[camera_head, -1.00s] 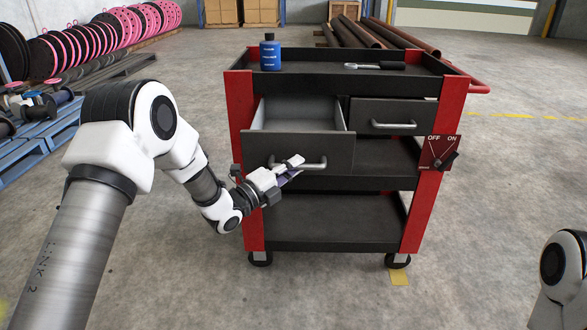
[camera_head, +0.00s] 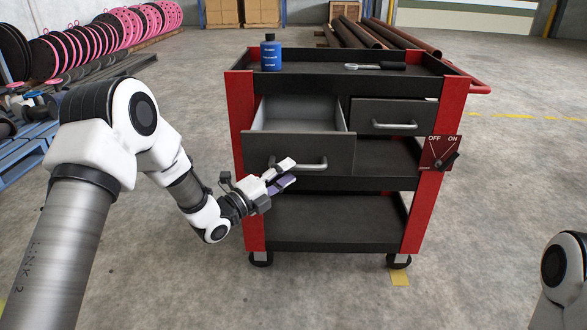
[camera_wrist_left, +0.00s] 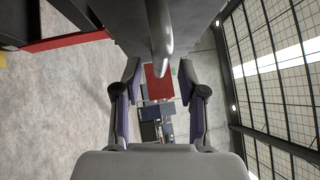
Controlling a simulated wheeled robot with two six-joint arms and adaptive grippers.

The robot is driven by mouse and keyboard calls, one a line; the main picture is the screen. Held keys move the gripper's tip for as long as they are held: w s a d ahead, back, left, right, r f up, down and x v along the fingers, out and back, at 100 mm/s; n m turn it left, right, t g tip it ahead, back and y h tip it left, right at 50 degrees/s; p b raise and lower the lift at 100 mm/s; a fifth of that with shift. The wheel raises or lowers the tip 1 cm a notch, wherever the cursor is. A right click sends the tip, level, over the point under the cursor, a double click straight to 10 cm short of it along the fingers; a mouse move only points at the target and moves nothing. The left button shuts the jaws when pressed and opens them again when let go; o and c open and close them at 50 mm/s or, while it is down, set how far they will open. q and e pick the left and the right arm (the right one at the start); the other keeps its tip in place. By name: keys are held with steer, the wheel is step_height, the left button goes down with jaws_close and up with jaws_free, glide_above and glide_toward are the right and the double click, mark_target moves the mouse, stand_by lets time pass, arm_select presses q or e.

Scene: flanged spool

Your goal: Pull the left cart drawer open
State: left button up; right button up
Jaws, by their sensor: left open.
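The left drawer (camera_head: 300,152) of the cart stands pulled out, with its grey inside showing from above. Its bar handle (camera_head: 298,163) is on the dark front panel; the handle also shows at the top of the left wrist view (camera_wrist_left: 160,35). My left gripper (camera_head: 284,175) is open and empty, just below and in front of the left part of the handle. In the left wrist view the two fingers (camera_wrist_left: 161,90) stand wide apart, with the handle beyond them and nothing between them. My right gripper is out of view.
The right drawer (camera_head: 393,116) is shut. A blue bottle (camera_head: 270,53) and a wrench-like tool (camera_head: 375,66) lie or stand on the cart top. A red OFF/ON switch panel (camera_head: 440,153) is on the right post. The lower shelf (camera_head: 335,220) is bare, and the floor in front is clear.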

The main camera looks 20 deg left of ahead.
arm_select(q)
steer(key=v, duration=0.9)
